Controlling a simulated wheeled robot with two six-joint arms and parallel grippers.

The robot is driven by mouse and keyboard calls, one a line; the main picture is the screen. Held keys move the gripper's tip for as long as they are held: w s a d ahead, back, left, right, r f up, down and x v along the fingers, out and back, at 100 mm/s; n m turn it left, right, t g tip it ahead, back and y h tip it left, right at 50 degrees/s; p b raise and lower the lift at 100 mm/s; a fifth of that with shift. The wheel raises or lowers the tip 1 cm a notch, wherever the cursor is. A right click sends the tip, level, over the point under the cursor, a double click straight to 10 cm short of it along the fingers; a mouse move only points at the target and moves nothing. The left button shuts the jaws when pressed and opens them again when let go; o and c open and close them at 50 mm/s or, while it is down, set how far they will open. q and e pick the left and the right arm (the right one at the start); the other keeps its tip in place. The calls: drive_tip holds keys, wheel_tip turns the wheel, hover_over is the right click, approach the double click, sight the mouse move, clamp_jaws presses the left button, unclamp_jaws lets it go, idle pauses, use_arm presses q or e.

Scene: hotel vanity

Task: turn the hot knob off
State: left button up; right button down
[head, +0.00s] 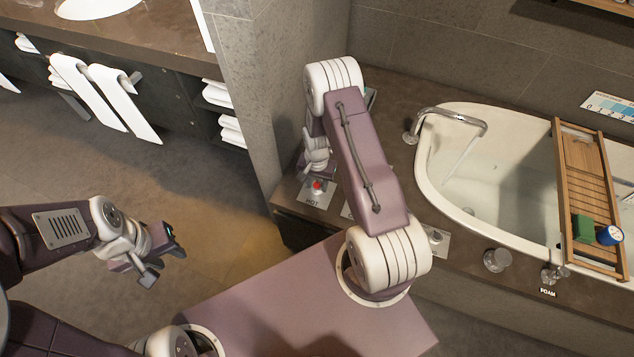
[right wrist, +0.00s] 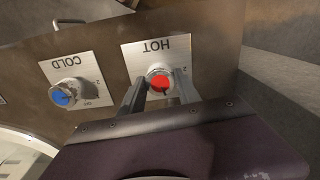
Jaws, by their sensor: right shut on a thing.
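The hot knob (right wrist: 159,82) has a red cap and sits on a metal plate marked HOT (right wrist: 139,56). In the head view the red cap (head: 317,185) shows at the left end of the tub deck, just below my right gripper (head: 316,172). In the right wrist view my right gripper (right wrist: 160,90) has its two fingers on either side of the knob and is shut on it. Water runs from the chrome faucet (head: 452,114) into the tub. My left gripper (head: 160,262) is held over the floor at the left; its fingers look apart and empty.
The cold knob (right wrist: 64,96), with a blue cap, is on its own plate beside the hot one. The white bathtub (head: 440,125) carries a wooden tray (head: 590,165) with a green block and a blue-and-white round item. A grey wall (head: 245,85) stands left of the hot knob.

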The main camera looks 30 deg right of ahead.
sight(317, 185)
drive_tip(key=shift+m, duration=1.6)
drive_tip(key=c, duration=0.9)
unclamp_jaws()
drive_tip(key=shift+o, duration=0.2)
wheel_tip(317, 185, up, 9)
drive_tip(key=p, duration=0.1)
drive_tip(key=shift+p, duration=0.35)
